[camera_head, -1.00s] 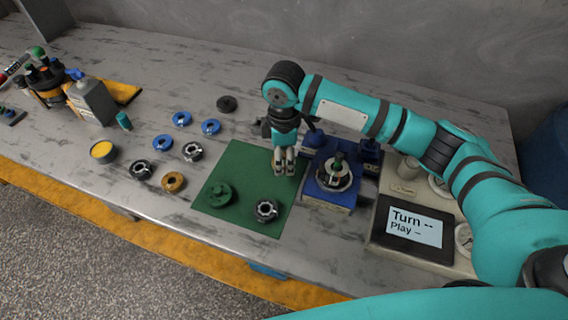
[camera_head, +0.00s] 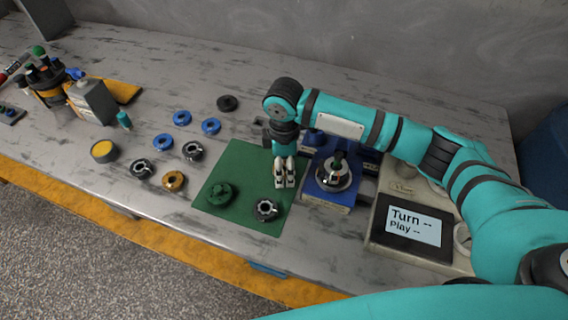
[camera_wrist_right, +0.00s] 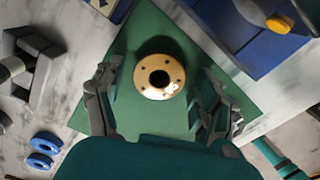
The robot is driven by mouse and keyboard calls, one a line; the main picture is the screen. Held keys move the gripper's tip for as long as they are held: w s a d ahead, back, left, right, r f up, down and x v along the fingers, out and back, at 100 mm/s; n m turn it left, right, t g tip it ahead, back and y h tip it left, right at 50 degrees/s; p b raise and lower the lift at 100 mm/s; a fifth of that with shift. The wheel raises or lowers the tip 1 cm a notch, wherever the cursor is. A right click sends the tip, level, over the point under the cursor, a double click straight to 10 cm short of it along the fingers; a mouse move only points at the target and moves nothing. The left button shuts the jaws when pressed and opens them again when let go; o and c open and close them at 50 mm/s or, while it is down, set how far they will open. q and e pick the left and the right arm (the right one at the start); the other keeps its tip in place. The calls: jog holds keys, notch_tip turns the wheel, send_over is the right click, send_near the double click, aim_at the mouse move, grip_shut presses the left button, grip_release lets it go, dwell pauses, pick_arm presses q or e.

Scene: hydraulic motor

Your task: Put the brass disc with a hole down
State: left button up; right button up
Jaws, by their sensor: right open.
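The brass disc with a hole (camera_wrist_right: 159,77) shows in the right wrist view, flat side to the camera, over the green mat (camera_wrist_right: 120,50). Its dark central hole and small bolt holes are visible. My right gripper (camera_head: 285,183) is open above the green mat (camera_head: 240,165). In the wrist view its fingers stand apart on either side of the disc, with gaps to it. The disc cannot be made out in the head view, where the gripper covers that spot. My left gripper is not in view.
A blue fixture (camera_head: 328,192) stands close at right, beside a screen (camera_head: 413,227). Several rings lie left of the mat, including an orange one (camera_head: 173,181).

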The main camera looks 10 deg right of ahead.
jog(key=shift+r, duration=0.1)
notch_tip(320, 180, up, 12)
dwell(0.4)
